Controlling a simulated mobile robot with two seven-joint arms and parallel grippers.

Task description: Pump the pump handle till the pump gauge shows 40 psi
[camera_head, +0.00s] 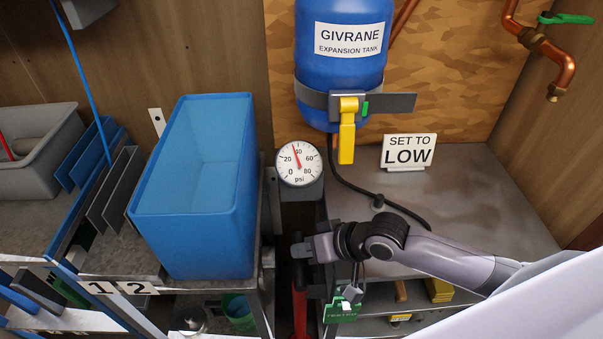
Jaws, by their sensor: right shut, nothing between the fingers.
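The pump gauge (299,163) is a round white dial marked in psi. Its red needle points up and slightly left, close to the 40 mark and just short of it. My right gripper (301,249) is below the gauge, its arm coming in from the right. It is shut, with nothing held. Just below it is a dark grip on a red bar (299,313), which looks like the pump handle. The gripper partly covers this area, so I cannot tell whether they touch. My left gripper is not in view.
A blue bin (190,250) stands left of the gauge. A blue expansion tank (342,75) with a yellow lever (347,130) is above right. A "SET TO LOW" sign (408,152) stands on the grey bench (490,205). A black hose (350,181) crosses the bench.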

